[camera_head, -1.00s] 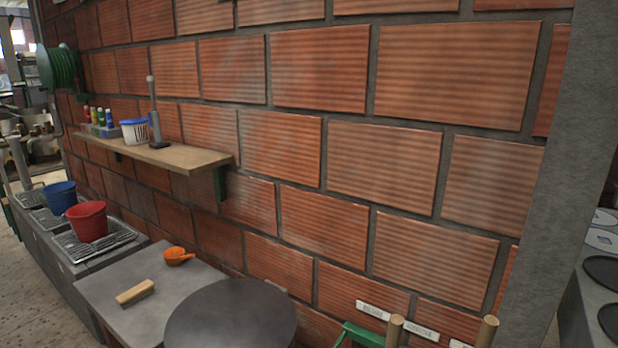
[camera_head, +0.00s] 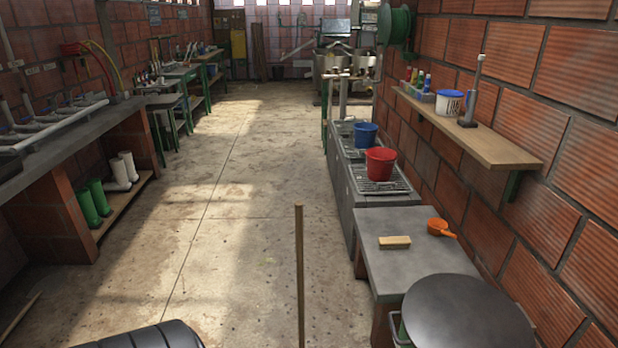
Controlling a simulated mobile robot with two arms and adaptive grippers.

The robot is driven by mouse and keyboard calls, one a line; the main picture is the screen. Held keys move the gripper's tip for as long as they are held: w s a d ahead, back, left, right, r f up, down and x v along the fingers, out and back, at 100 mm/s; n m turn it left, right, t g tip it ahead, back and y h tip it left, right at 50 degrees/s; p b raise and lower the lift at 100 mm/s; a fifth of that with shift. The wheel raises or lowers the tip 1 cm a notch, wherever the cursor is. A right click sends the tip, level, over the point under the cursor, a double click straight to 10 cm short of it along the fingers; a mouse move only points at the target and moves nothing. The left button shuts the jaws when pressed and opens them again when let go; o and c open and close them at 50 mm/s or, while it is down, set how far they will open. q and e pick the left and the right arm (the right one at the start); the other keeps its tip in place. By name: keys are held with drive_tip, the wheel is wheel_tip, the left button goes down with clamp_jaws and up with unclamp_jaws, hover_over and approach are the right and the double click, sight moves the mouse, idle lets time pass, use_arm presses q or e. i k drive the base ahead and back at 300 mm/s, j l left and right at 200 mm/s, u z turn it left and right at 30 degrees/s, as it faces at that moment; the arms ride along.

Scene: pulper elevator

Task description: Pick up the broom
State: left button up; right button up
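A thin wooden pole (camera_head: 299,275) stands nearly upright in the middle of the lower head view, in front of the concrete floor. It looks like a broom handle, but its lower end is below the frame, so no brush head shows. I cannot tell whether anything holds it. Neither of my grippers is in view.
A grey worktop (camera_head: 405,262) at right holds a brush block (camera_head: 394,242) and an orange scoop (camera_head: 440,229). A round dark top (camera_head: 467,318) is nearer. Red (camera_head: 380,163) and blue (camera_head: 365,135) buckets stand beyond. The aisle floor (camera_head: 225,215) is open; a sink counter (camera_head: 80,135) lines the left.

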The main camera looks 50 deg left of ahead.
sight(299, 205)
drive_tip(key=u, duration=1.7)
drive_tip(key=z, duration=0.4)
drive_tip(key=i+j, duration=0.05)
drive_tip(key=j, duration=0.05)
